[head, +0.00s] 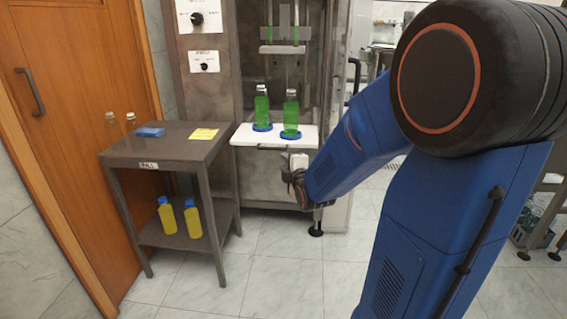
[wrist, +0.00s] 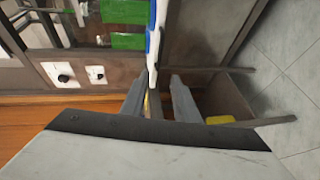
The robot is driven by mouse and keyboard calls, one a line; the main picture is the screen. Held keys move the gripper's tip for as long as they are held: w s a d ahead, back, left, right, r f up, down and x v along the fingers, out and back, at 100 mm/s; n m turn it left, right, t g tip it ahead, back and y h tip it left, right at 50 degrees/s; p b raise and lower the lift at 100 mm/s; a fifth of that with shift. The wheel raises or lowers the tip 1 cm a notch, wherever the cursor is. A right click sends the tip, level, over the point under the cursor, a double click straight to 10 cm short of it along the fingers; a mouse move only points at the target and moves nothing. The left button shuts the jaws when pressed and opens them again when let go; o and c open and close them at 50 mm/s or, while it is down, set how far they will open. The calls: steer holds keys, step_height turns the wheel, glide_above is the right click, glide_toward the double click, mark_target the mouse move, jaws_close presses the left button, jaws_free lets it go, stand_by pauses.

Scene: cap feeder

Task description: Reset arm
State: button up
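My gripper (head: 292,182) is at the end of my blue arm, low in front of the machine and just below its white shelf. In the wrist view the two grey fingers (wrist: 158,98) stand apart with nothing held between them. The white shelf (head: 248,136) carries two green bottles (head: 262,110) (head: 291,112) on blue round bases. In the wrist view the shelf (wrist: 153,35) is seen edge-on, beyond the fingers, and the green of the bottles (wrist: 125,12) shows beside it.
A dark side table (head: 165,150) stands left of the machine, with a blue item (head: 150,132), a yellow sheet (head: 203,134) and two clear bottles on top. Two yellow bottles (head: 167,216) (head: 193,219) stand on its lower shelf. The floor (head: 290,255) in front is clear.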

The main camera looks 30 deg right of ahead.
steer(key=shift+s, duration=0.1)
stand_by(0.5)
steer(key=s+a+m+g+y, duration=0.1)
steer(key=s+a+m+g, duration=0.2)
steer(key=s, duration=0.8)
steer(key=s+a+f+m+g+y, duration=0.1)
steer(key=s+a+m+g, duration=0.3)
steer(key=s+m, duration=0.3)
steer(key=s+a+m+g+y, duration=0.1)
steer(key=s+a+m+g, duration=0.3)
steer(key=s, duration=1.3)
steer(key=shift+a+f+m, duration=0.4)
steer(key=shift+a+m, duration=0.1)
steer(key=shift+a, duration=0.45)
